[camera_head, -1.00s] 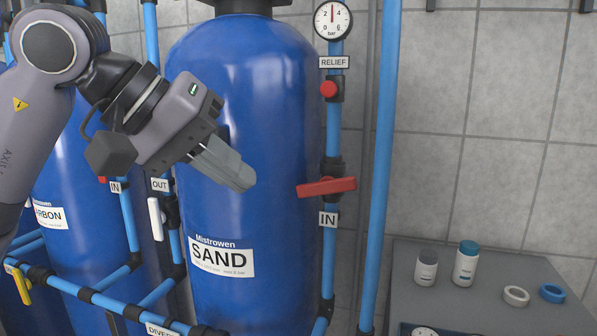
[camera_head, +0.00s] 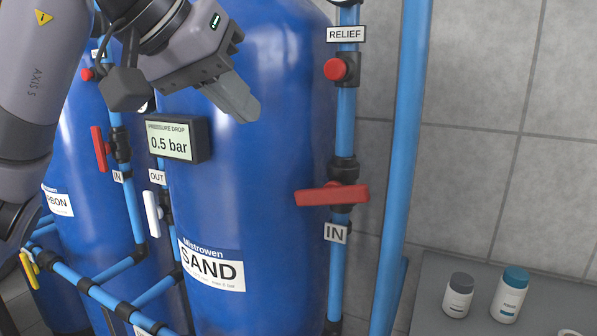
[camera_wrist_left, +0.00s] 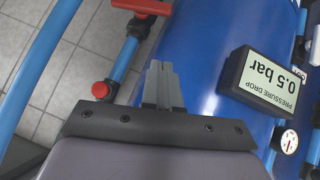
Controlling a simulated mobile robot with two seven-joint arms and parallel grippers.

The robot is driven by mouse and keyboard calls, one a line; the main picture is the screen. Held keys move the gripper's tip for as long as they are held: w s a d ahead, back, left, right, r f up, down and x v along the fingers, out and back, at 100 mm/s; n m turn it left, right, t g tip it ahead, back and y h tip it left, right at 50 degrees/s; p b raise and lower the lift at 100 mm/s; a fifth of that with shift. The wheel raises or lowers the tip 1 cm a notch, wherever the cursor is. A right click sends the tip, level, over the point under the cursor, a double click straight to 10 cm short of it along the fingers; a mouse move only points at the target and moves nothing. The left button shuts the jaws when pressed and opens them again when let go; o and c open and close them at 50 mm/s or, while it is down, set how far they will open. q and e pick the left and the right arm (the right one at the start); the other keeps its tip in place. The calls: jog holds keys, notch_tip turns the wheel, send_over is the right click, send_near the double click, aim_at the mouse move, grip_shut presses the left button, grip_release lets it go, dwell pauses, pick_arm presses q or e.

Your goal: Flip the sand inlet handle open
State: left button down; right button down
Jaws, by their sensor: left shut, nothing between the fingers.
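The sand inlet handle (camera_head: 332,195) is a red lever lying crosswise, nearly level, on the blue vertical pipe above the "IN" label (camera_head: 336,233). It also shows at the top of the left wrist view (camera_wrist_left: 142,6). The blue sand tank (camera_head: 270,160) with its "SAND" label stands left of that pipe. My left gripper (camera_head: 247,112) is shut and empty in front of the tank, up and left of the handle and apart from it. Its closed fingers also show in the left wrist view (camera_wrist_left: 161,68). My right gripper is in neither view.
A red relief knob (camera_head: 335,69) sits on the same pipe above the handle. A pressure drop display (camera_head: 178,140) hangs left of the gripper. A thick blue pipe (camera_head: 405,150) stands right of the handle. Two bottles (camera_head: 509,295) stand on a grey surface at the lower right.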

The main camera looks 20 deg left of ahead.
pick_arm(q)
jog(key=shift+s, duration=0.1)
send_near(288, 164)
jog(key=w+d+f, duration=0.3)
jog(key=shift+d+f, duration=0.15)
jog(key=shift+d, duration=0.2)
jog(key=shift+d+f, duration=0.15)
jog(key=shift+f, duration=0.45)
jog(key=shift+d+f, duration=0.15)
jog(key=shift+f, duration=0.4)
jog(key=shift+d+f, duration=0.2)
jog(key=shift+f, duration=0.6)
jog(key=shift+a+f, duration=0.1)
jog(key=shift+f, duration=0.1)
